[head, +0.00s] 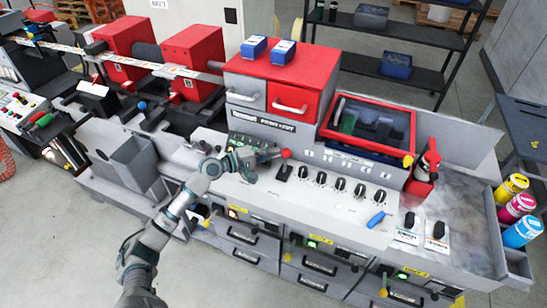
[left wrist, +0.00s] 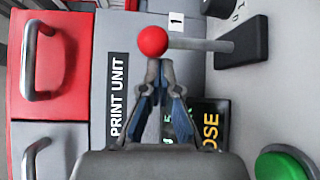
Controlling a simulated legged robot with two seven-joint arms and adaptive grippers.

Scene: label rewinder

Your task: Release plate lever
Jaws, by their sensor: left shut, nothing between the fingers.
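The plate lever has a red ball knob (head: 286,153) on a short shaft that rises from a dark base (head: 284,173) on the grey control panel. In the left wrist view the red knob (left wrist: 153,41) is right at my fingertips, with its grey shaft running right to the black base (left wrist: 243,40). My left gripper (head: 275,154) is shut and empty, its tips just left of the knob in the head view. In the left wrist view the closed fingers (left wrist: 159,68) point at the knob. I cannot tell whether they touch it. My right gripper is not in view.
Several black knobs (head: 340,184) stand right of the lever. Red and grey drawers (head: 290,100) with handles rise behind. A green button (left wrist: 283,165) is near the gripper. Ink bottles (head: 517,205) stand at far right.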

